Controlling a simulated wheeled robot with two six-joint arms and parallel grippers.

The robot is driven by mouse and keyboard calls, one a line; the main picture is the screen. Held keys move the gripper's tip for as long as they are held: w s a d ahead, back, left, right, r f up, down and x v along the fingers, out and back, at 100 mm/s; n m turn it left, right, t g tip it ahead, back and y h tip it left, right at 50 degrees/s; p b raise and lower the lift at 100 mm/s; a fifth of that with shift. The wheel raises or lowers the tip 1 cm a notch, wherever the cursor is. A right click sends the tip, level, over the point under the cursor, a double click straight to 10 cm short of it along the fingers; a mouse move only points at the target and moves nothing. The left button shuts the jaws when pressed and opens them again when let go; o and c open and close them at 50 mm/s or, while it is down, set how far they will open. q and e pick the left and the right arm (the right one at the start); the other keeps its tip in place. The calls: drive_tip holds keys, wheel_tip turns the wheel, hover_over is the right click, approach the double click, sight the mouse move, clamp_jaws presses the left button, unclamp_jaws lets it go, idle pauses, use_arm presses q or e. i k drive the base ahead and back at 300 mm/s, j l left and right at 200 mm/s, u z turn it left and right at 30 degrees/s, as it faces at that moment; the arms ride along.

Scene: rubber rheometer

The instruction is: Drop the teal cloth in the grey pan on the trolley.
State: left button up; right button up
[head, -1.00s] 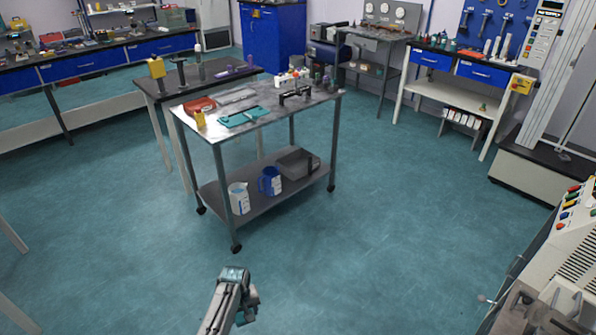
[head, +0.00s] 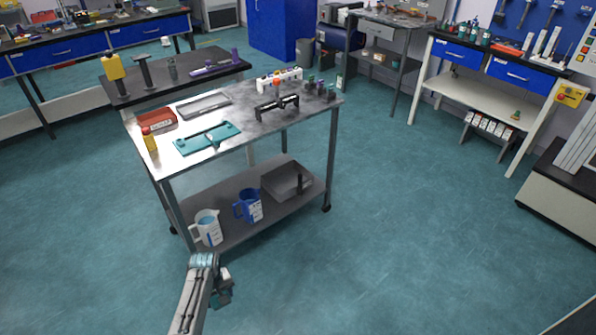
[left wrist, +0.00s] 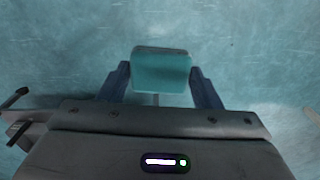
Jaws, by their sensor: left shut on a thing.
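My left gripper (left wrist: 160,88) is shut on the teal cloth (left wrist: 160,70), which shows as a small flat teal piece between the two blue-grey fingers, above the floor. The trolley (head: 258,118) has a metal top and a lower shelf. A shallow grey pan (head: 204,105) lies on its top at the back left. A deeper grey bin (head: 288,184) sits on the lower shelf. My right gripper is not in view.
The trolley top also holds a teal tray (head: 190,146), a red box (head: 156,122), a yellow bottle (head: 150,141), a black handled frame (head: 277,106) and several dark bottles. A white jug (head: 207,228) and blue jug (head: 247,206) stand below. Floor right of the trolley is clear.

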sight(288, 184)
drive_tip(key=i+l, duration=1.35)
drive_tip(key=i, duration=0.2)
